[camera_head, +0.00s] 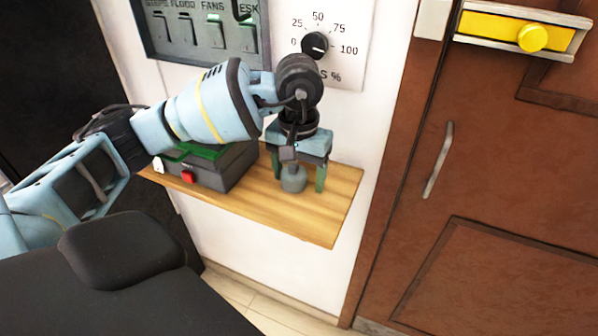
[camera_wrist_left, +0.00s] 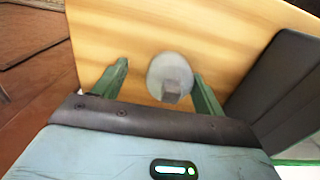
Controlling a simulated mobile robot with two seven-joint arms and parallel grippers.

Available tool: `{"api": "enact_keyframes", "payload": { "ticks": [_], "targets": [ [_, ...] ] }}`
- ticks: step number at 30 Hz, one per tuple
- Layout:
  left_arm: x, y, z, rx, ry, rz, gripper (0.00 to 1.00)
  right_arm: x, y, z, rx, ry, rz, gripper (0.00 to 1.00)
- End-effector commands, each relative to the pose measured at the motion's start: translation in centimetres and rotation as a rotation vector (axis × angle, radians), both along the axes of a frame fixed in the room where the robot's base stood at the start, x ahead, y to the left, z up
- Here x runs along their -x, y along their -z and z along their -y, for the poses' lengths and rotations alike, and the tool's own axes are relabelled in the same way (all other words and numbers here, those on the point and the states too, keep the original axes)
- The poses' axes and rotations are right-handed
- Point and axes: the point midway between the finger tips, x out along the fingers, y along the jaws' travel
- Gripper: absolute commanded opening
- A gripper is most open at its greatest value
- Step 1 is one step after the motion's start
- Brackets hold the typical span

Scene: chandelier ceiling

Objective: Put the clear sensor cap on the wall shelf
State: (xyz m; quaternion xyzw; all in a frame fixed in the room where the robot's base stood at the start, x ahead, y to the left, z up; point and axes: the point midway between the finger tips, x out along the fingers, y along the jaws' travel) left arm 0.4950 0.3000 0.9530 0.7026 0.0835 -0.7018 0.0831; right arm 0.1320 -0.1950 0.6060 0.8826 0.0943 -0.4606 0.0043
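The wall shelf (camera_head: 335,205) is a light wooden board on the white wall. The sensor cap (camera_head: 293,179) is a greyish round piece with a small square knob on top. In the left wrist view the cap (camera_wrist_left: 171,76) is at the shelf surface (camera_wrist_left: 220,25), between the two green fingers. My left gripper (camera_head: 305,185) points down over the shelf. I cannot tell whether the cap rests fully on the board. My right gripper is not in view.
A dark grey box (camera_head: 225,168) with a green handle and a red latch stands on the shelf, left of my gripper. A switch panel (camera_head: 200,30) and a dial (camera_head: 315,44) are on the wall above. A brown door (camera_head: 480,170) is at the right. The shelf's right end is clear.

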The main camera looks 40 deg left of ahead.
Motion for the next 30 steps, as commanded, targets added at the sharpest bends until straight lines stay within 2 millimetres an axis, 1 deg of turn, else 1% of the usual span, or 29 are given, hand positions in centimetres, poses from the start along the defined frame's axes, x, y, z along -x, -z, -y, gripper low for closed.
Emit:
{"api": "enact_keyframes", "payload": {
  "ticks": [6, 11, 14, 21, 24, 27, 30],
  "targets": [
    [0.0, -0.2, 0.0, 0.0, 0.0, 0.0, 0.71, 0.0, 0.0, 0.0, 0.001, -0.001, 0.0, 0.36],
    [-0.1, -1.6, 0.0, 0.001, 0.0, 0.002, 0.71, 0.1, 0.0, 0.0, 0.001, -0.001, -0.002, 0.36],
    [-0.1, -3.4, 0.0, 0.002, 0.0, 0.005, 0.71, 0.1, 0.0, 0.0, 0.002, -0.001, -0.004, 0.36],
    [-0.1, -8.4, 0.0, 0.001, 0.0, 0.004, 0.71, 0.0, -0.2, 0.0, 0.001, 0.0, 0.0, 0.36],
    [-0.1, -10.1, 0.0, 0.001, 0.0, 0.004, 0.71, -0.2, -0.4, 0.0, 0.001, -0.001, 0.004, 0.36],
    [0.0, -11.4, 0.0, 0.0, 0.0, 0.005, 0.71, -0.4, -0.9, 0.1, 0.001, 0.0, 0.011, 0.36],
    [0.0, -12.1, 0.0, 0.001, 0.0, 0.002, 0.71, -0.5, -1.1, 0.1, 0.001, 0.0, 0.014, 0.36]
  ]
}}
